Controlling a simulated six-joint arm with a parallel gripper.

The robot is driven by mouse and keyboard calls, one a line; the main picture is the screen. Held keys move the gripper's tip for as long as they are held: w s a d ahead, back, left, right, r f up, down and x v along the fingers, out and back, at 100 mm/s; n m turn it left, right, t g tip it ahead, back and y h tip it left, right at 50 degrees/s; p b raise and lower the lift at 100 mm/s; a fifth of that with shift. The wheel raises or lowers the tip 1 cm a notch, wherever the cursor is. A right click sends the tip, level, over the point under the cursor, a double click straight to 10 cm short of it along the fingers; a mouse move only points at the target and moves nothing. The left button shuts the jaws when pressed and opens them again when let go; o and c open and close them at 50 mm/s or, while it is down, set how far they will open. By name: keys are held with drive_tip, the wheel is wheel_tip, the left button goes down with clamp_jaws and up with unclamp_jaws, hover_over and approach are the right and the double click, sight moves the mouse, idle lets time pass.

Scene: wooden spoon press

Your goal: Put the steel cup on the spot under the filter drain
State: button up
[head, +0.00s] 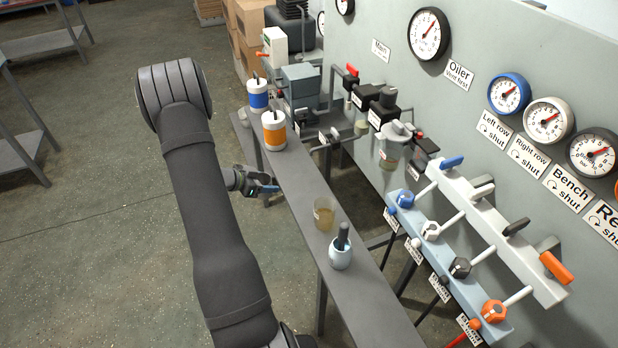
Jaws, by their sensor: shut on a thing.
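My gripper (268,190) is at the left edge of the narrow grey bench (290,190), seen small and partly behind my own arm. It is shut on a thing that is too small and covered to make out. I cannot pick out the steel cup for sure anywhere in view. The filter (393,145) with a clear bowl hangs on the panel, to the right of my gripper and beyond the bench. The spot under its drain cannot be made out.
A clear cup of amber liquid (324,215) and a pale pot (340,255) with a dark handle stand on the bench. An orange-banded can (273,131) and a blue-banded can (258,96) stand farther back. Valve levers (483,190) stick out at right.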

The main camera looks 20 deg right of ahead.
drive_tip(key=shift+f, duration=0.15)
drive_tip(key=shift+m, duration=0.3)
drive_tip(key=d, duration=0.4)
drive_tip(key=w+d, duration=0.1)
drive_tip(key=d, duration=0.4)
drive_tip(key=w+d, duration=0.1)
drive_tip(key=d, duration=0.4)
drive_tip(key=shift+w+d, duration=0.25)
drive_tip(key=d, duration=0.2)
drive_tip(key=shift+w+d, duration=0.2)
drive_tip(key=shift+d, duration=0.1)
drive_tip(key=shift+w+d+f, duration=0.1)
drive_tip(key=shift+d+f, duration=0.15)
drive_tip(key=shift+f, duration=0.5)
drive_tip(key=shift+f, duration=0.15)
drive_tip(key=o, duration=1.1)
drive_tip(key=shift+c, duration=0.2)
